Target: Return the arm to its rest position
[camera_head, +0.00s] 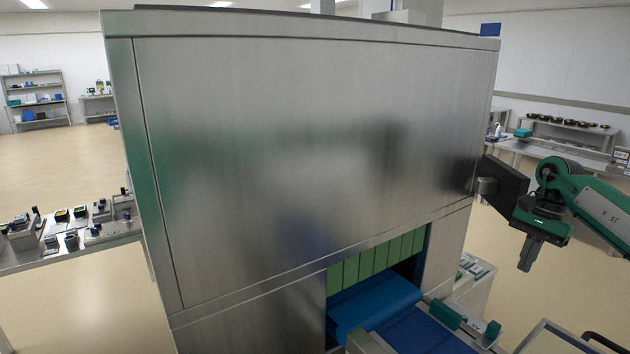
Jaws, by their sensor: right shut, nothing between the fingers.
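My right arm comes in from the right edge, green and light grey. My right gripper (530,254) hangs downward at its end, to the right of the big steel machine, with its dark fingers together and nothing between them. It is in free air, apart from the blue conveyor belt. My left gripper and arm are not in view.
The steel tray sealer (300,150) fills the middle of the view. Green strip curtains (378,260) hang over its opening, where a blue conveyor belt (420,330) comes out. A dark panel (503,188) juts from the machine close to my right arm. A bench (70,245) stands left.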

